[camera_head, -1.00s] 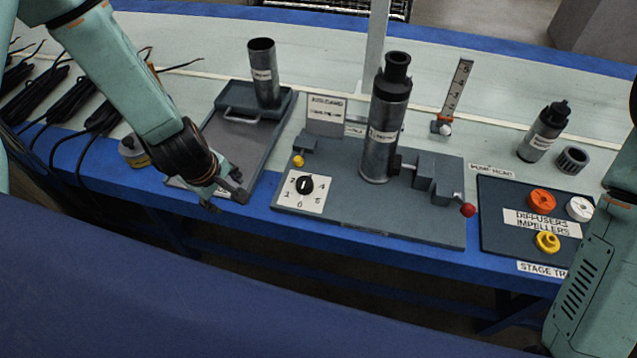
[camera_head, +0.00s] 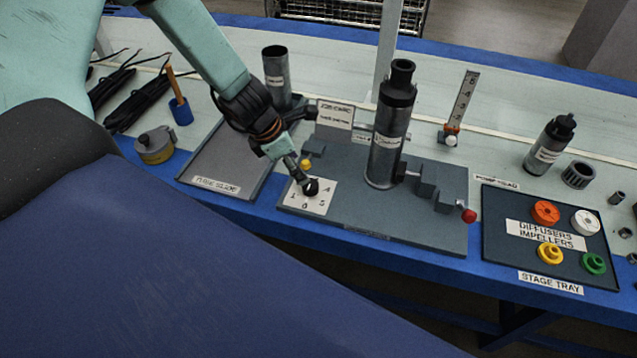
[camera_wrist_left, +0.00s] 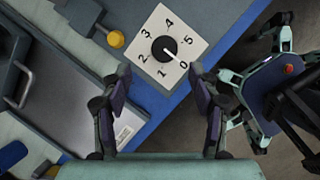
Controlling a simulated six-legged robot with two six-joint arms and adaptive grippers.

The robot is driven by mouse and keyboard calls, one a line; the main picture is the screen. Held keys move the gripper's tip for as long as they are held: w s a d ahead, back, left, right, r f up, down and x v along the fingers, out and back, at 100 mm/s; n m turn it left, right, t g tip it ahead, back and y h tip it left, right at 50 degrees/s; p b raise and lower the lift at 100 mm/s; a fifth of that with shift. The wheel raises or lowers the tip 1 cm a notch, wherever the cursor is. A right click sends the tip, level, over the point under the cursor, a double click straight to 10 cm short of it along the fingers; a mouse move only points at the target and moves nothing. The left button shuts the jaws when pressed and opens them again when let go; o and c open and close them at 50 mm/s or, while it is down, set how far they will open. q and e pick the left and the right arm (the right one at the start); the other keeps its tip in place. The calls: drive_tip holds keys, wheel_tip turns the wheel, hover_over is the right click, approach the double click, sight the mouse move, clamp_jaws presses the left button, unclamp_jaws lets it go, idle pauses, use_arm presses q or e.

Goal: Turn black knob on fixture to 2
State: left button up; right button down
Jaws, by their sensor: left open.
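The black knob (camera_head: 312,187) sits on a white dial plate (camera_head: 307,205) at the front left of the grey fixture. In the left wrist view the knob (camera_wrist_left: 165,47) shows a white line that appears to point toward the 0. Digits 0 to 5 ring it. My left gripper (camera_head: 302,181) is right at the knob in the head view and partly covers the plate. In the left wrist view its fingers (camera_wrist_left: 158,80) are open and apart, with nothing between them; the knob is beyond their tips. Contact cannot be told. My right gripper is out of view.
A yellow button (camera_head: 305,164) is close behind the dial. A tall metal cylinder (camera_head: 388,130) and a red-tipped lever (camera_head: 468,215) stand on the fixture further right. A grey tray (camera_head: 215,165) lies left, and the stage tray (camera_head: 500,262) lies right.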

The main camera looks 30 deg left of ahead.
sight(310, 184)
use_arm(q)
drive_tip(key=f+b, duration=0.2)
drive_tip(key=d+f+n+b, duration=0.1)
drive_tip(key=shift+w+f+b, duration=0.1)
drive_tip(key=shift+w+b, duration=0.2)
drive_tip(key=shift+b+x, duration=1.05)
drive_tip(key=shift+b, duration=0.05)
drive_tip(key=shift+b+x, duration=1)
drive_tip(key=shift+x, duration=0.1)
drive_tip(key=shift+c, duration=0.3)
drive_tip(key=c, duration=1.1)
